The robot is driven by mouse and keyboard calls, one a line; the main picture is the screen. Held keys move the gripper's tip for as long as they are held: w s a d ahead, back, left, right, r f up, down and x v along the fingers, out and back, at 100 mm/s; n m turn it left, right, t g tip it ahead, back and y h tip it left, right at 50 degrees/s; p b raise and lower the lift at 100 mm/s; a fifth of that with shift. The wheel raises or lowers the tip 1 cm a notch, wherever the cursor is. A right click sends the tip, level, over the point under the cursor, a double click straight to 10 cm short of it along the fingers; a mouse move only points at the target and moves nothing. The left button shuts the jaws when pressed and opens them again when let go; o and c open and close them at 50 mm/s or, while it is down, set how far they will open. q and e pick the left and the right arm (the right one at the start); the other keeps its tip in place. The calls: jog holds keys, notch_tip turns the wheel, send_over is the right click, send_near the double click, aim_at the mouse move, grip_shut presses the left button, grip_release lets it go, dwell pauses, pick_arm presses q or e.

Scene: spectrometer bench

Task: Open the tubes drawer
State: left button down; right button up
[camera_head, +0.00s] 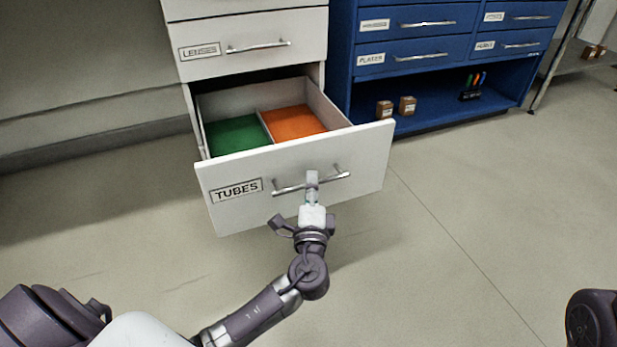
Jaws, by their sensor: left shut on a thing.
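The tubes drawer (235,212) is the lowest drawer of the white cabinet and stands pulled out, labelled "TUBES". Inside it, a green-floored compartment and an orange-floored compartment lie side by side with a divider between them. A silver bar handle (290,188) runs across its front. My left gripper (312,182) is shut on the middle of this handle, with its arm coming up from the bottom of the picture. The fingertips partly hide the handle. My right gripper is not in view.
The closed lenses drawer (216,60) sits above. To the right is a blue cabinet (410,62) with labelled closed drawers and an open shelf holding small brown boxes (407,105) and a pen holder (471,90). The floor (440,230) around the drawer is clear.

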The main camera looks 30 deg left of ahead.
pick_arm(q)
jog(key=c, duration=1.2)
grip_release()
jog(key=v, duration=1.2)
jog(key=shift+f, duration=0.15)
